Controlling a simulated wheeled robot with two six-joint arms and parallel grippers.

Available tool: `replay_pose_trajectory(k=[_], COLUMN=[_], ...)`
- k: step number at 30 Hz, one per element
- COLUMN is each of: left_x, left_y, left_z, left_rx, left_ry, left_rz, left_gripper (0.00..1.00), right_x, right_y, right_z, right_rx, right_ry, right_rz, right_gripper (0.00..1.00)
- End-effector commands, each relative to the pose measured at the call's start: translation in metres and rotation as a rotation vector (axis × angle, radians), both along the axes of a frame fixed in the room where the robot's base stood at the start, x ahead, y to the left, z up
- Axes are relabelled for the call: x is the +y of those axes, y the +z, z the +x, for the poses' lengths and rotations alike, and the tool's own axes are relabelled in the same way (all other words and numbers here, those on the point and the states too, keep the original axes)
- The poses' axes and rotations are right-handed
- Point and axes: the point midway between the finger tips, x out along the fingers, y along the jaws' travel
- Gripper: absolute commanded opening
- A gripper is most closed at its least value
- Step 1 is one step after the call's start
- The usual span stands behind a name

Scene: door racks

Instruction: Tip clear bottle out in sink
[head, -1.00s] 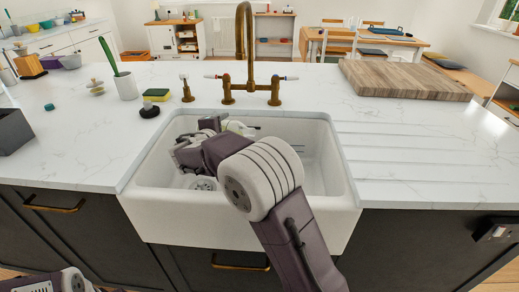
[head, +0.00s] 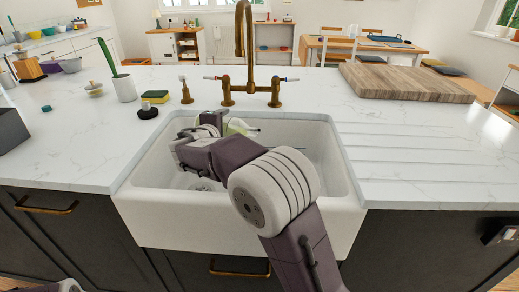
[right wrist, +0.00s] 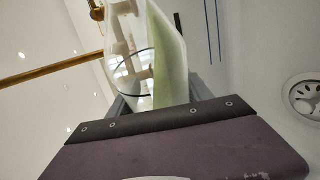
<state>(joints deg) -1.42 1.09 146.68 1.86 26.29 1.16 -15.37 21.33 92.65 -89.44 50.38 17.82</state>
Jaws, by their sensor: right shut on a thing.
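The white sink (head: 335,190) is set in the marble counter, below the brass tap. My right arm reaches into it from the front, and my right gripper (head: 225,124) is low inside the basin near its back wall. The gripper is shut on the clear bottle (head: 240,127), which has a pale green side. In the right wrist view the clear bottle (right wrist: 128,55) sits between the grey fingers, and the drain (right wrist: 305,97) lies to the right. The bottle looks tipped well over; its mouth and any liquid cannot be made out. My left gripper is out of view.
The brass tap (head: 243,60) arches over the back of the sink. A wooden board (head: 405,82) lies on the counter at right. A yellow-green sponge (head: 155,97), a dark scrubber (head: 148,112) and a white brush cup (head: 125,88) stand at left.

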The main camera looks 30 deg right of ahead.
Motion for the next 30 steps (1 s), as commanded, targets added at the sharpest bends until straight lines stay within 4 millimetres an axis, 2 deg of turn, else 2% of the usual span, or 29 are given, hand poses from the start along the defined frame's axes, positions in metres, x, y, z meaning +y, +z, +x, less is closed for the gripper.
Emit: replay_pose_trajectory(k=[30], left_x=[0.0], left_y=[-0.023], left_z=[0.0], left_rx=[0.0], left_ry=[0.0], left_rz=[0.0], left_gripper=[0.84], right_x=[0.0], right_y=[0.012], right_z=[0.0], right_rx=[-0.081], right_ry=[-0.001], right_rz=[0.058], right_gripper=[0.04])
